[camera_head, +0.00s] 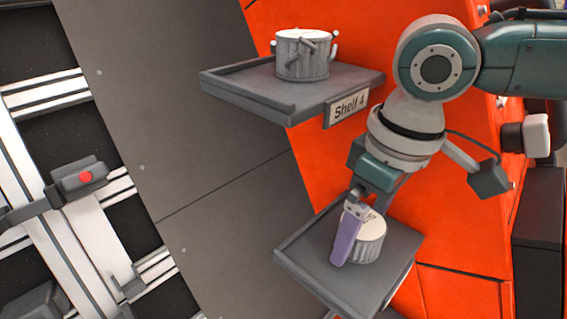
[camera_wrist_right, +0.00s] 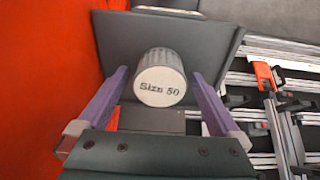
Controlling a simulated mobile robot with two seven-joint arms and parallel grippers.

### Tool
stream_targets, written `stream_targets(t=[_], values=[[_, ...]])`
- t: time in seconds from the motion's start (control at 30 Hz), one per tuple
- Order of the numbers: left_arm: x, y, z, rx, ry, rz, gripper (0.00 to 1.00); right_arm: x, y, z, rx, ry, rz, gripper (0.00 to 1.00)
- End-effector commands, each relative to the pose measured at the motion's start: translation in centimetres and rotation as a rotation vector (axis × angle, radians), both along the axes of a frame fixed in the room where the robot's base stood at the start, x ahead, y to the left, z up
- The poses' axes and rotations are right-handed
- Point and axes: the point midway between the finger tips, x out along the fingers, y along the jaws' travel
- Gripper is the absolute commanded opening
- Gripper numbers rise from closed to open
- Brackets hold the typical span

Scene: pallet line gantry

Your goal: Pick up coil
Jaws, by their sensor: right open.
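A grey ribbed cylinder with a pale top, which I take as the coil (camera_head: 371,242), stands upright on the lower shelf (camera_head: 300,258). In the right wrist view the coil (camera_wrist_right: 160,80) shows its round face, marked "Size 50". My right gripper (camera_head: 352,248) reaches down to it from above. In the right wrist view its purple fingers stand open on both sides of the coil, with visible gaps. In the head view one finger hides part of the coil. My left gripper is not in view.
A second ribbed grey piece (camera_head: 302,56) with prongs sits on the upper shelf (camera_head: 235,92), labelled "Shelf 4", above and left of my right gripper. Both shelves stick out from an orange and grey wall (camera_head: 180,120). White rails (camera_head: 60,190) run at the left.

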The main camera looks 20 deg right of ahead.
Motion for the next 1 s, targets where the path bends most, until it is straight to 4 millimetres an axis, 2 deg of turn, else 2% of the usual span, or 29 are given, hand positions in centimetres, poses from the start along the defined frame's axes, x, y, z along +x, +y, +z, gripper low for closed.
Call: stream_targets(t=[0.13,1.0], values=[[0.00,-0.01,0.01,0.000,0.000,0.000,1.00,0.00,0.01,0.04,0.000,0.000,0.000,0.98],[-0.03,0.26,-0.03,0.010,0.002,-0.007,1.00,0.02,0.02,0.10,0.000,-0.001,0.000,0.00]])
